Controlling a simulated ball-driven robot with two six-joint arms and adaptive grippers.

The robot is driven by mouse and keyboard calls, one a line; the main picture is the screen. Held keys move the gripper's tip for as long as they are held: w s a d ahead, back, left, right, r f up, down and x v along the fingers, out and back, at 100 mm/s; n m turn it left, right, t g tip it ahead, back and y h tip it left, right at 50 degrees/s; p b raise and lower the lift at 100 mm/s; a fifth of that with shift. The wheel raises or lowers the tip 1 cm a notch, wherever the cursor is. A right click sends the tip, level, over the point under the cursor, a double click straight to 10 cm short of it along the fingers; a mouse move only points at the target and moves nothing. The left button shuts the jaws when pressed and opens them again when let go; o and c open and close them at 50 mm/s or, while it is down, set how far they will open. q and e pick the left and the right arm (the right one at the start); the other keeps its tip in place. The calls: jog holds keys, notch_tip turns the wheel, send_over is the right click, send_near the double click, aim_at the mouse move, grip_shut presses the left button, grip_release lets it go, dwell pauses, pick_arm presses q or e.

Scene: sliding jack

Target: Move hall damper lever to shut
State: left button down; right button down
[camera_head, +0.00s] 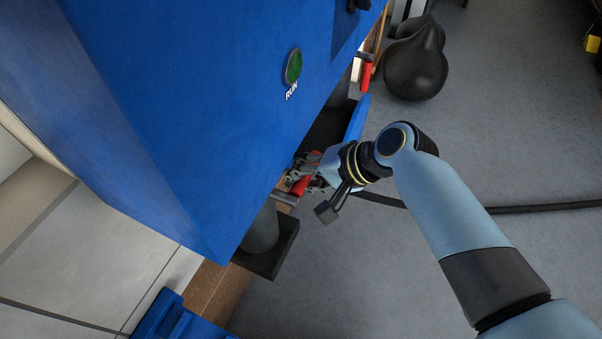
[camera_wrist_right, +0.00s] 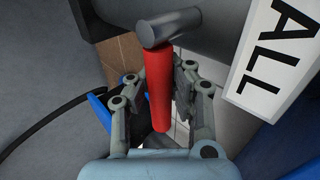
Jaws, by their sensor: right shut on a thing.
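A red lever handle (camera_wrist_right: 158,95) runs down from a grey cylindrical pivot (camera_wrist_right: 171,27) in the right wrist view. A white label beside it (camera_wrist_right: 272,75) shows the letters "ALL"; the rest is cut off. My right gripper (camera_head: 306,176) is low beside the blue cabinet, shut on this red lever, with a finger on each side of it. In the head view the red lever (camera_head: 300,187) is partly hidden by the fingers. My left gripper is not in view.
The blue cabinet (camera_head: 190,90) with a green RUN button (camera_head: 293,67) overhangs the lever. A second red handle (camera_head: 366,76) is farther back. A black bulbous object (camera_head: 415,70) and a dark hose (camera_head: 540,208) lie on the grey floor.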

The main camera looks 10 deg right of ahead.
jog(key=shift+w+d+r, duration=0.2)
jog(key=c, duration=1.7)
grip_release()
jog(key=o, duration=0.4)
jog(key=shift+s+d, duration=0.15)
jog(key=shift+s, duration=0.15)
jog(key=shift+o, duration=0.8)
jog(key=shift+w+a, duration=0.1)
jog(key=shift+a, duration=0.1)
jog(key=v, duration=1.2)
